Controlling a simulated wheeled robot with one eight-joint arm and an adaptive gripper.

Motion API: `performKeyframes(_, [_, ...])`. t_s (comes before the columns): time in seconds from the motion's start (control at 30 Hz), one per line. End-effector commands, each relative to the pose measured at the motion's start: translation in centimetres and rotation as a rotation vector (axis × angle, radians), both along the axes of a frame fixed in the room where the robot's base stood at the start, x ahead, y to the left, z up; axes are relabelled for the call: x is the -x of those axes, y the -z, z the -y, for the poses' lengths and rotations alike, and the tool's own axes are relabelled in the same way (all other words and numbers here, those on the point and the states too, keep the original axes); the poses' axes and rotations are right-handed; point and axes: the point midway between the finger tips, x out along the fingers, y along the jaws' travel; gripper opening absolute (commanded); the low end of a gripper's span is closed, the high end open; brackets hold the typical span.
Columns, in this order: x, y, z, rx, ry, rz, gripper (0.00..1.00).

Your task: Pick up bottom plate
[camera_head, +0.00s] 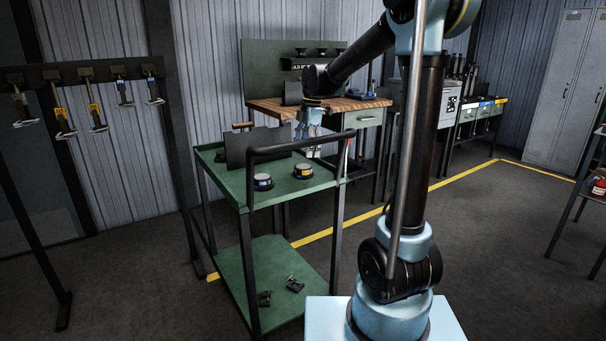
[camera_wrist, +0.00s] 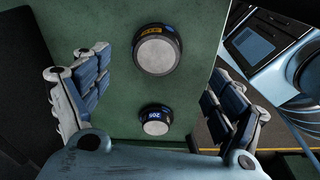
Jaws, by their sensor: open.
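Two round dark pieces with pale grey tops sit apart on the green cart's upper shelf. One has a blue label (camera_head: 263,182) and also shows as the smaller piece in the wrist view (camera_wrist: 155,124). The other has a yellow label (camera_head: 303,172) and is the larger piece in the wrist view (camera_wrist: 157,54). I cannot tell which, if either, is the bottom plate. My gripper (camera_head: 311,150) points down above the shelf's far side, open and empty. In the wrist view its fingers (camera_wrist: 155,85) are wide apart, with both pieces visible between them.
The green cart (camera_head: 219,172) has a dark upright panel (camera_head: 236,150) behind the pieces and a black handle rail (camera_head: 300,146) in front. Small black parts (camera_head: 294,284) lie on its lower shelf. A wooden-topped bench (camera_head: 350,109) stands behind; a tool rack (camera_head: 85,72) is at left.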

Motion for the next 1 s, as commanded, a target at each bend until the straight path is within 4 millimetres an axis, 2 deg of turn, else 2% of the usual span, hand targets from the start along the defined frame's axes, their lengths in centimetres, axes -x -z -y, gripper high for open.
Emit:
performKeyframes(0.1, [0.1,1.5,-0.2,0.0,0.0,0.0,0.87])
performKeyframes(0.37, [0.0,3.0,-0.4,0.0,0.0,0.0,0.87])
performKeyframes(0.7, [-0.1,7.1,-1.2,0.0,-0.001,0.0,0.87])
performKeyframes(1.0, [-0.1,7.6,-1.2,0.0,-0.001,0.0,0.87])
